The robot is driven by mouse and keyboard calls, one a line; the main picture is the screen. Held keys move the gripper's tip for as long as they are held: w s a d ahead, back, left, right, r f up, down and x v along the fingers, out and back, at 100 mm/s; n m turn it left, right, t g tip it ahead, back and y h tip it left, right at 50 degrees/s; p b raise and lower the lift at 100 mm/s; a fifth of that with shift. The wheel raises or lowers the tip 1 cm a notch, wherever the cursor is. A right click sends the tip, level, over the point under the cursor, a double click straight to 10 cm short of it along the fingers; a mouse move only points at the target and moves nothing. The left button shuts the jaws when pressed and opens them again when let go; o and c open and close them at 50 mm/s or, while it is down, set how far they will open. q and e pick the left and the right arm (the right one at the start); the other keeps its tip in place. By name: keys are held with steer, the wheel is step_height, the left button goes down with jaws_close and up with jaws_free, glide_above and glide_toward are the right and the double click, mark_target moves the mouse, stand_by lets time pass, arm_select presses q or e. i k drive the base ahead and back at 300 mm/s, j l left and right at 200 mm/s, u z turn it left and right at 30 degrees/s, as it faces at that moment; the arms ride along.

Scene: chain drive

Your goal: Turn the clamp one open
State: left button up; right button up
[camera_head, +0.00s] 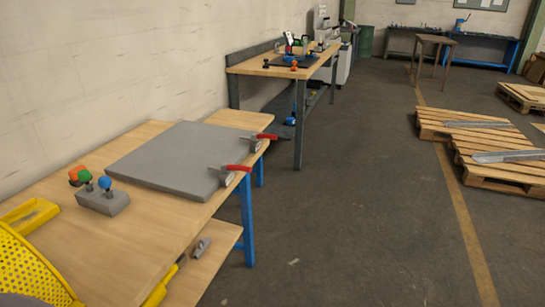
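Two toggle clamps with red handles sit at the right edge of a grey plate (165,158) on the near wooden workbench. The near clamp (234,171) is at the plate's front right corner, and the far clamp (258,139) is at its back right corner. Both red handles stick out to the right, past the bench edge, roughly level. I cannot tell which one is clamp one, nor how their jaws stand. Neither of my grippers is in view.
A grey block (103,202) with coloured ball knobs stands left of the plate. A yellow perforated part (30,275) fills the lower left corner. A second workbench (275,70) stands behind. Wooden pallets (500,170) lie at right. The floor (360,210) between is open.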

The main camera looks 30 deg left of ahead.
mark_target(226, 168)
steer(key=i+l+u, duration=0.15)
steer(key=i, duration=1)
steer(key=i+l+u, duration=0.1)
steer(key=i+u, duration=0.35)
steer(key=i+l+u, duration=0.15)
steer(key=u, duration=0.3)
steer(key=i+l+u, duration=0.35)
steer(key=u, duration=0.15)
steer(key=i+l+u, duration=0.2)
steer(key=l+u, duration=0.25)
steer(key=i+l+u, duration=0.15)
steer(key=l+u, duration=0.3)
